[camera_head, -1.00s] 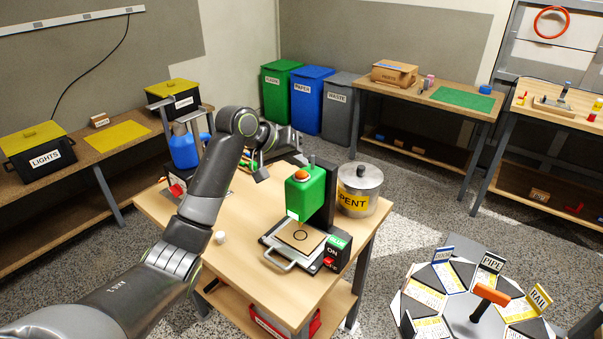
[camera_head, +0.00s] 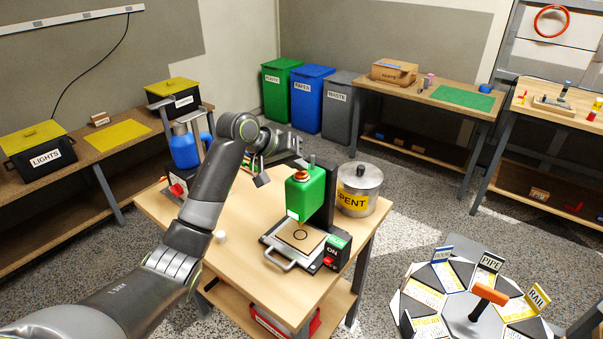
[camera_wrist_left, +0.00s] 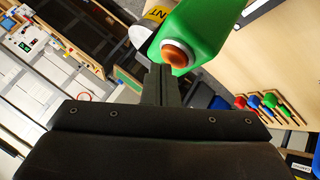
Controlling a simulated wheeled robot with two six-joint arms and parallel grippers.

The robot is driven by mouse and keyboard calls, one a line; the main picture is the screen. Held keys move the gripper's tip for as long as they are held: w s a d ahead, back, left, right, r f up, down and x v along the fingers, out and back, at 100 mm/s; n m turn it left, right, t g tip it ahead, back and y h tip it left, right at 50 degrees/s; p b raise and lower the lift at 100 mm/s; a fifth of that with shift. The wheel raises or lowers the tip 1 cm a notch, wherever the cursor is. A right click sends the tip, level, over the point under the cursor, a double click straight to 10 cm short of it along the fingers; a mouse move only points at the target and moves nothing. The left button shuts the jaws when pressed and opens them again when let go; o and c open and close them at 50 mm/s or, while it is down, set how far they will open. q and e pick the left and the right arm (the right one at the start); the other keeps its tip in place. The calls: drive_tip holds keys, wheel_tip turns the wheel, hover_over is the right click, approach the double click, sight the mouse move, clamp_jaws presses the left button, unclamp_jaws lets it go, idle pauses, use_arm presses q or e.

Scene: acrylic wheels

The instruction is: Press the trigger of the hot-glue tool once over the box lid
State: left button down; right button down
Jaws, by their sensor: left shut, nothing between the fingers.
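The hot-glue tool is a green housing (camera_head: 312,192) on a dark stand, with a round orange trigger button (camera_head: 302,175) on top. Its nozzle points down at a brown square lid (camera_head: 299,236) marked with a black circle, lying on the tool's tray. My left gripper (camera_head: 300,165) is shut and empty, right at the top of the button. In the left wrist view, the closed fingers (camera_wrist_left: 159,78) end beside the orange button (camera_wrist_left: 176,54); I cannot tell whether they touch it. My right gripper is out of view.
A metal pot labelled SPENT (camera_head: 358,190) stands close behind the tool to the right. A blue container (camera_head: 184,150) stands at the table's far left. A small white cylinder (camera_head: 221,237) sits near the front left. A turntable (camera_head: 460,301) stands at lower right.

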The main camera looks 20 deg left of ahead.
sight(298, 175)
use_arm(q)
drive_tip(key=shift+f, duration=0.65)
idle(0.4)
drive_tip(key=shift+r, duration=0.15)
drive_tip(key=shift+r+p, duration=0.95)
drive_tip(key=shift+p, duration=0.3)
drive_tip(key=shift+r, duration=0.1)
wheel_tip(298, 175, up, 5)
drive_tip(key=p, duration=0.5)
drive_tip(key=shift+p, duration=0.4)
